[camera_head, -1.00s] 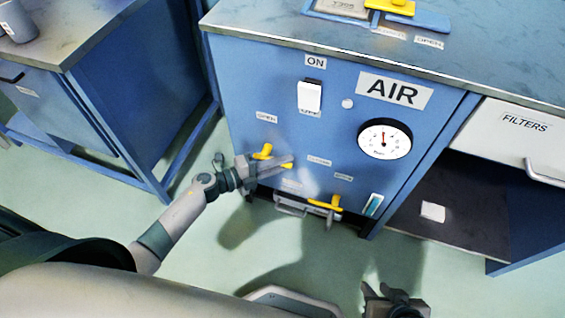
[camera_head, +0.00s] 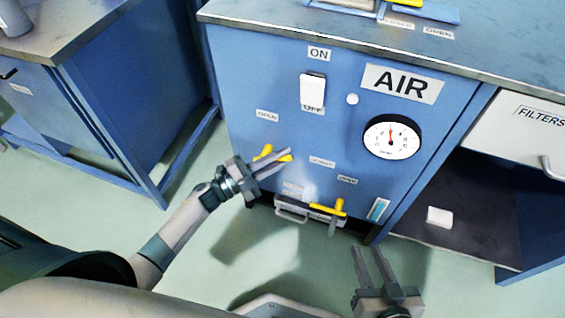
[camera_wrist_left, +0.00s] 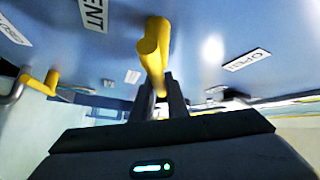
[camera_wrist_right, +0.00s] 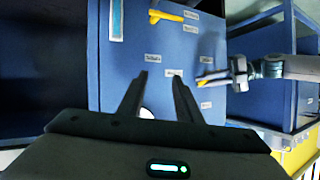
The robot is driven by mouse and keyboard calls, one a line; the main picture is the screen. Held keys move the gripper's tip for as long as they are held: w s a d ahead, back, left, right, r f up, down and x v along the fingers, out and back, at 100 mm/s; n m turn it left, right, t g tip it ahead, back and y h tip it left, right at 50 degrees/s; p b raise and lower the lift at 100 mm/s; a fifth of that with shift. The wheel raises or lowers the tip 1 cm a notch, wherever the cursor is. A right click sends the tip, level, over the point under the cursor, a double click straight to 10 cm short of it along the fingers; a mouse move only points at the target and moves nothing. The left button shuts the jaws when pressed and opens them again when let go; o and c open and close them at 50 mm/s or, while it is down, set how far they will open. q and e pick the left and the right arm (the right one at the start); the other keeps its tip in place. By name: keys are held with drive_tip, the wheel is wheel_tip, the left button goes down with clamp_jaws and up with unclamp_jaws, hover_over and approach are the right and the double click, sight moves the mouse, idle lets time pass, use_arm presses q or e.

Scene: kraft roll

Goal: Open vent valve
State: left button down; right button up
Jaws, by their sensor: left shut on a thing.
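A yellow valve handle (camera_head: 272,154) sits low on the left of the blue AIR panel, with an OPEN label (camera_head: 267,116) above it. In the left wrist view, the yellow handle (camera_wrist_left: 153,50) stands between my fingers, near a label whose visible letters read ENT (camera_wrist_left: 95,14). My left gripper (camera_head: 278,163) is shut on this handle. The right wrist view also shows the handle (camera_wrist_right: 212,78), partly covered by my left fingers. My right gripper (camera_head: 367,266) is open and empty, below and in front of the panel.
A second yellow handle (camera_head: 335,208) sits on a pipe low at the panel's right. Above are a white ON/OFF switch (camera_head: 312,91) and a round gauge (camera_head: 391,137). A FILTERS drawer (camera_head: 535,125) is at the right. The floor in front is clear.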

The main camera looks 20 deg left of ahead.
use_arm(q)
drive_tip(key=shift+a+r+n+t+b, duration=0.25)
drive_tip(key=shift+n+t+b, duration=0.15)
drive_tip(key=shift+n, duration=0.1)
use_arm(e)
drive_tip(key=shift+w+a+r+t+y, duration=0.2)
drive_tip(key=shift+r+t, duration=0.15)
drive_tip(key=shift+r, duration=0.2)
drive_tip(key=shift+w+a+r+t+y, duration=0.15)
drive_tip(key=shift+w+r+t, duration=0.15)
drive_tip(key=shift+r, duration=0.25)
drive_tip(key=shift+w+a+r+t+y, duration=0.1)
drive_tip(key=shift+w+a+r+t, duration=0.1)
drive_tip(key=shift+r+t, duration=0.25)
drive_tip(key=shift+r, duration=0.1)
use_arm(q)
drive_tip(key=c, duration=1.7)
unclamp_jaws()
drive_tip(key=shift+c, duration=0.2)
